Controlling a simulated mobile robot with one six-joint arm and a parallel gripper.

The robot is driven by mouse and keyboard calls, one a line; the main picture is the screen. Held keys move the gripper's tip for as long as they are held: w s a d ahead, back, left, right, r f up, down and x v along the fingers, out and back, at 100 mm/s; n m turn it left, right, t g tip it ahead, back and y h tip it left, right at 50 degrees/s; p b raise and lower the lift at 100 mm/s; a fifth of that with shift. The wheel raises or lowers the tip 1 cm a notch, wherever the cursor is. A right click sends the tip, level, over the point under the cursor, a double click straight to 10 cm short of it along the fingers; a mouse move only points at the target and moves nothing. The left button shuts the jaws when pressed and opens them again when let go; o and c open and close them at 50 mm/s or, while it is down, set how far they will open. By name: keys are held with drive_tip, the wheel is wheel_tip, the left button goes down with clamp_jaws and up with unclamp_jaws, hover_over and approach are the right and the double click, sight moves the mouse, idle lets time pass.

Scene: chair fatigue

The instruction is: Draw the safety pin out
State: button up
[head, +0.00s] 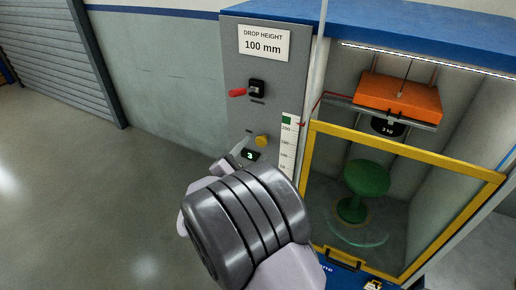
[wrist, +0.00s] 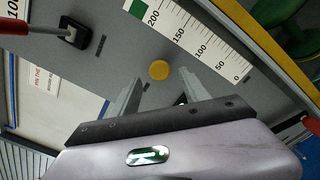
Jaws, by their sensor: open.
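I cannot identify the safety pin with certainty. A small red end on a thin rod (wrist: 308,121) shows at the right edge of the wrist view, and it may be the pin. My gripper (wrist: 164,84) is open and empty, its two fingers pointing at the grey control panel (wrist: 112,70) just below the yellow button (wrist: 159,70). In the head view, my wrist hides most of the gripper and the lower panel. A red lever (head: 237,92) sticks out of a black mount (head: 257,88) higher on the panel; both also show at the wrist view's upper left.
A white scale (head: 288,145) stands beside the yellow-framed clear door (head: 400,160), which looks shut. Behind it, an orange carriage (head: 398,97) and black weight (head: 386,127) hang above a green stool (head: 365,180). A small display (head: 250,155) reads 3. The floor at left is clear.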

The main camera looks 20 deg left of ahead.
sight(259, 143)
drive_tip(key=shift+w, duration=1.8)
clamp_jaws()
